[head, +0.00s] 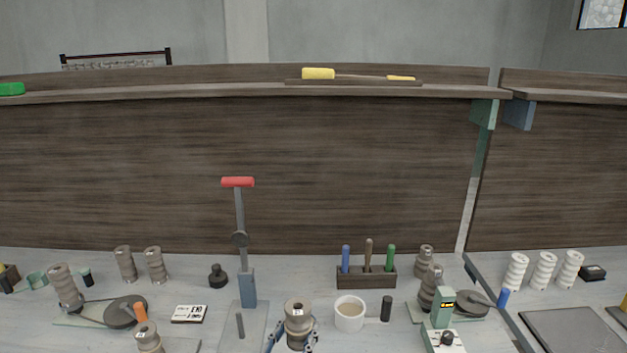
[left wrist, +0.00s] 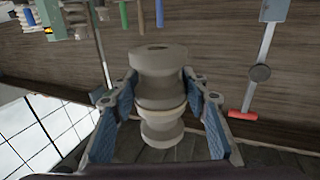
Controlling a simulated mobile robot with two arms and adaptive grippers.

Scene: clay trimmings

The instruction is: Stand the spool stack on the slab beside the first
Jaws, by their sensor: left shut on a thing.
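My left gripper (head: 292,343) is at the bottom middle of the head view, shut on a grey-beige spool stack (head: 298,317). In the left wrist view the blue-padded fingers (left wrist: 165,105) lie on both sides of the stack (left wrist: 160,72), around its waist. The stack looks roughly upright in the head view; its lower part is hidden there. Similar stacks stand at the left (head: 64,288), on a thin slab (head: 75,320) beside a dark disc, and at the right (head: 430,287), near another disc. I cannot tell which slab the task names. My right gripper is not in view.
A white cup (head: 349,315), a dark cylinder (head: 386,308) and a tool rack (head: 367,277) stand right of the held stack. A red-handled lever press (head: 247,288) stands to its left. A green device (head: 443,308) is at the right. White spool stacks (head: 543,272) stand on the right table.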

